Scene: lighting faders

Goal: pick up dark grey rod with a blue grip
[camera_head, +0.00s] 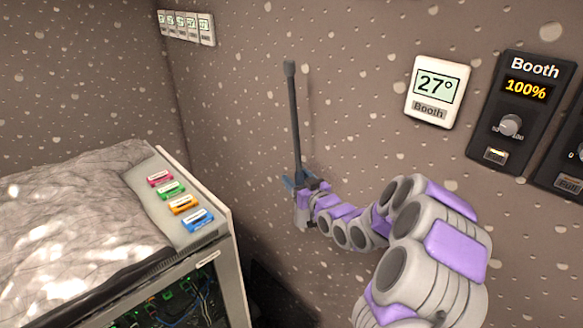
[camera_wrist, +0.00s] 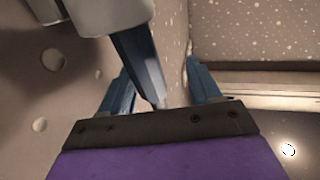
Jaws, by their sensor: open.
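The dark grey rod (camera_head: 293,120) stands nearly upright close to the speckled wall in the head view, with a darker knob at its top. Its lower end goes behind or between the fingers of my gripper (camera_head: 297,184), so the blue grip is mostly hidden there. In the wrist view, a dark blue-grey length that looks like the grip (camera_wrist: 138,62) runs down between the two blue fingers of my gripper (camera_wrist: 162,82). The fingers are apart, one on each side of it. I cannot tell whether either finger touches it.
A cabinet (camera_head: 222,262) with coloured labelled blocks (camera_head: 183,204) on top stands at left. Small displays (camera_head: 187,27) hang at upper left.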

